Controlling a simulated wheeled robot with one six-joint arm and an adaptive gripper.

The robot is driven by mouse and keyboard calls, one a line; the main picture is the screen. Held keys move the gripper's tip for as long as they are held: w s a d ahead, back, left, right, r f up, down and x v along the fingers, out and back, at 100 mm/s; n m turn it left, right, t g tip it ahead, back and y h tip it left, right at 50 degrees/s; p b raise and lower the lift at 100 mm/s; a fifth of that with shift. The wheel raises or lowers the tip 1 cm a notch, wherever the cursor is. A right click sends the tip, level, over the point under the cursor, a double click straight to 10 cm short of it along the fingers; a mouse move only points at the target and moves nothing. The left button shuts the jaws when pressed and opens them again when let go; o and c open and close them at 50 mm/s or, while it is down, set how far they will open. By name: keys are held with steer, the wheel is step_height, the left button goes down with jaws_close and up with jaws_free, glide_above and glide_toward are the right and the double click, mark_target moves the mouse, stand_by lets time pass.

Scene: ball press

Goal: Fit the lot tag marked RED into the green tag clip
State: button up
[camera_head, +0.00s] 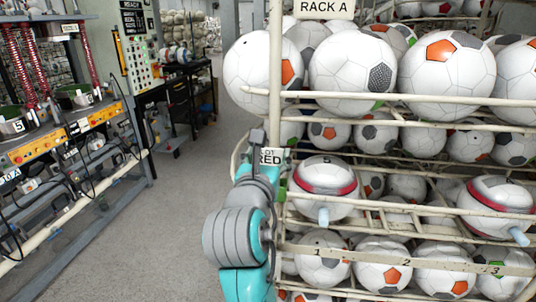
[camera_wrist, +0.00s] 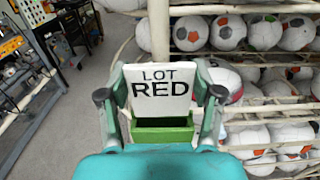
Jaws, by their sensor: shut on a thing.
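The lot tag (camera_wrist: 157,88) is a white plate reading "LOT RED", upright between the two fingers of my gripper (camera_wrist: 160,96) in the wrist view. My gripper is shut on its side edges. The tag also shows in the head view (camera_head: 272,158), partly hidden by my gripper (camera_head: 262,150). The green tag clip (camera_wrist: 162,131) is directly below the tag's lower edge in the wrist view. I cannot tell whether the tag's lower edge sits inside the clip or just above or in front of it. In the head view the clip is mostly hidden behind my arm.
A rack of white footballs (camera_head: 400,100) fills the right side, with a pale post (camera_head: 275,70) and rails close to my gripper. A "RACK A" sign (camera_head: 324,8) is at the top. Press machines (camera_head: 60,130) stand on the left. Grey floor (camera_head: 180,200) between is clear.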

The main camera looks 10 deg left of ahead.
steer(key=shift+f, duration=2.5)
steer(key=o, duration=1.1)
steer(key=shift+s+f, duration=0.1)
steer(key=s, duration=1.1)
steer(key=shift+s+a, duration=0.2)
steer(key=shift+s, duration=0.2)
